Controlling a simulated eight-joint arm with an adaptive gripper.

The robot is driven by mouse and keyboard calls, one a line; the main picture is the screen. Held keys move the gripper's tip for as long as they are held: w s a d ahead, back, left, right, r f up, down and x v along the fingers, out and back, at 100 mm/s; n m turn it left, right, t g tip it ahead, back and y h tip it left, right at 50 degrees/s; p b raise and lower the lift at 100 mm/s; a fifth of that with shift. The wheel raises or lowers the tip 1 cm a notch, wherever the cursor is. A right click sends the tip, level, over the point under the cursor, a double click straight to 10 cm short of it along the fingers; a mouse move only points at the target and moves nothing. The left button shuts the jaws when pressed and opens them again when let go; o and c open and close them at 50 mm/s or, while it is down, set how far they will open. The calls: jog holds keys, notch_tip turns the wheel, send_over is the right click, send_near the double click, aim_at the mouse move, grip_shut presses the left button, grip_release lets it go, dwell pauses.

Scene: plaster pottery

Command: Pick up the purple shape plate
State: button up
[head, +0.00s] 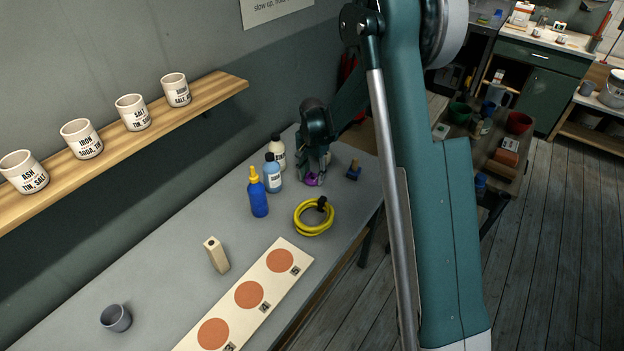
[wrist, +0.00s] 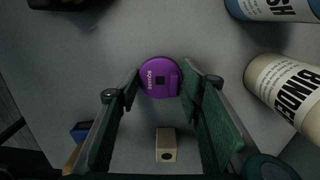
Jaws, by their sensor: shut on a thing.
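The purple shape plate (head: 313,180) shows below my gripper (head: 318,168) on the grey table in the head view, partly hidden by the fingers. In the wrist view the plate (wrist: 157,72) is a round purple disc with a small dark square and the word "SQUARE". It sits between the two fingertips of my gripper (wrist: 161,85), which are closed on its sides. The plate is at or close to the table top; I cannot tell whether it is clear of it.
A cream binder bottle (wrist: 285,90) and a blue bottle (head: 273,175) stand close by. A blue stamp (head: 354,170) is right of the gripper. A tan block (wrist: 166,144) shows between the fingers' bases. A yellow coil (head: 313,217) lies nearer; a blue yellow-capped bottle (head: 257,197) stands left.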

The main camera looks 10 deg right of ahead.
aim_at(312, 178)
jog(key=shift+r, duration=0.1)
notch_tip(312, 178, up, 10)
jog(key=shift+p, duration=0.4)
